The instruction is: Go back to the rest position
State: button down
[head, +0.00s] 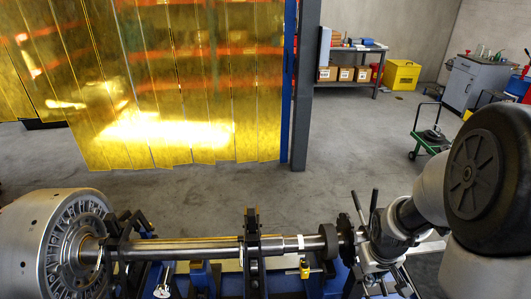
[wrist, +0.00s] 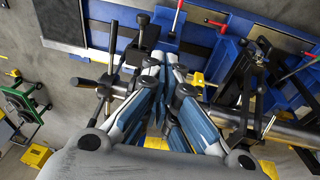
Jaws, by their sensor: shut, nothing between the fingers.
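My gripper shows in the wrist view (wrist: 163,68), its fingers drawn together with nothing held. It is over the right end of the balancing machine. In the head view my arm comes in from the right and ends near the right end of the rotor shaft (head: 200,245); the fingertips are hard to make out there. The rotor's large metal drum (head: 22,245) is at the left, and its shaft lies level across the black supports. The shaft (wrist: 285,133) also shows in the wrist view, passing behind the gripper. I cannot tell whether the fingers touch anything.
The blue machine bed (wrist: 100,12) carries clamps and red-handled levers close around the gripper. Spoked handles (head: 373,203) stand up beside my wrist. A green cart (head: 428,138), grey cabinet (head: 470,85) and yellow box (head: 402,75) stand behind. The floor beyond the machine is open.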

jog(key=s+a+r+t, duration=0.1)
jog(key=s+a+r, duration=0.25)
jog(key=r, duration=0.35)
jog(key=s+a+r, duration=0.2)
jog(key=a+r, duration=0.2)
jog(key=r, duration=0.3)
jog(key=s+a+r+t+y, duration=0.1)
jog(key=s+a+r, duration=0.5)
jog(key=s, duration=0.4)
jog(key=shift+s+a, duration=0.3)
jog(key=shift+s, duration=0.05)
jog(key=shift+a, duration=0.1)
